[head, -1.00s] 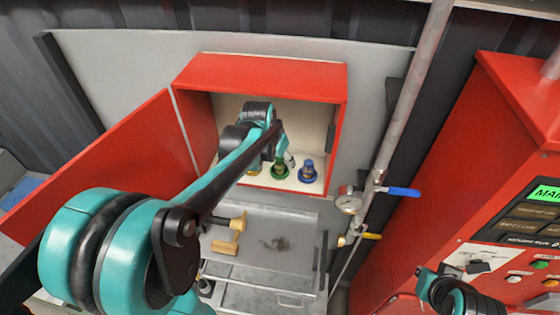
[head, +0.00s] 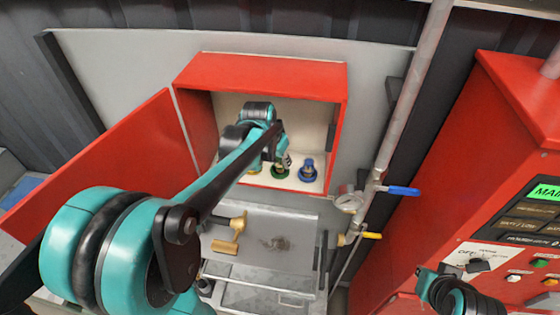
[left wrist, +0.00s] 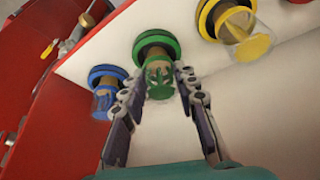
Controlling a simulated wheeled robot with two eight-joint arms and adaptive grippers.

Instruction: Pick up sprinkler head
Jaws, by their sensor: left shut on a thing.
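The green sprinkler head (left wrist: 156,50) sits in the middle of a row on the pale cabinet floor. In the head view its green part (head: 280,172) shows just below my left gripper (head: 284,160). In the left wrist view my left gripper (left wrist: 158,82) has a finger on each side of its clear lower part and is shut on it. A blue sprinkler head (left wrist: 103,86) stands beside it, also seen in the head view (head: 307,170). A yellow one (left wrist: 240,32) is on the other side.
The red cabinet (head: 262,72) has its door (head: 100,165) open to the left. Below it is a grey metal surface (head: 290,220) with a yellow-headed tool (head: 236,228). A pipe with a gauge (head: 349,203) and a red control panel (head: 500,150) stand to the right.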

